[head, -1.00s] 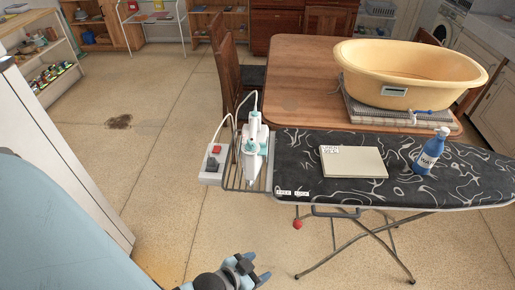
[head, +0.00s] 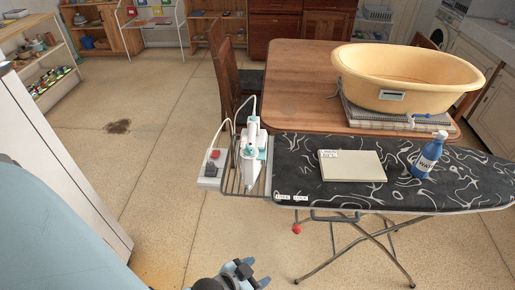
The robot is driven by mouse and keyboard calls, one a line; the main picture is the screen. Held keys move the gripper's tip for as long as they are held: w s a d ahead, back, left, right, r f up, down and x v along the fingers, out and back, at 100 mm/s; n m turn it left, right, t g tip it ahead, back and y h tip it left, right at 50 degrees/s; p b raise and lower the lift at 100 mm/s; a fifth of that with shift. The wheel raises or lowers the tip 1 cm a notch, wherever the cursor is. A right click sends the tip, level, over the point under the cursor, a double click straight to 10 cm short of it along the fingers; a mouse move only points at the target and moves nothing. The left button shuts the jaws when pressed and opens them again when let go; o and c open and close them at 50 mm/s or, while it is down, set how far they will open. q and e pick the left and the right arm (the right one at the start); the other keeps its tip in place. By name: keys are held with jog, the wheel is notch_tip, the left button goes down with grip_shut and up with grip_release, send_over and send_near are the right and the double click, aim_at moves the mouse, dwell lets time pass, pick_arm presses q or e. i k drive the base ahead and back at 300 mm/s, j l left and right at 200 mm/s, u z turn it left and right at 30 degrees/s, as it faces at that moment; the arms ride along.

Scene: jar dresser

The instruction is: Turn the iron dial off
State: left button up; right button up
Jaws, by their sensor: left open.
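The iron (head: 251,152) is white and teal and stands on the wire rest at the left end of the ironing board. Its dial is too small to make out for certain; a teal part (head: 250,151) shows on its body. My left gripper (head: 254,272) is open and empty at the bottom edge of the head view, low in front of the iron and well apart from it. My right gripper is not in view.
A power strip (head: 208,179) with a red switch sits left of the iron. The ironing board (head: 300,165) carries a box (head: 355,167) and a blue water bottle (head: 428,155). A table (head: 296,88) with a yellow tub (head: 408,72) stands behind.

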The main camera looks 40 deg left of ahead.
aim_at(249, 150)
jog(key=j+u, duration=0.1)
jog(key=u, duration=0.6)
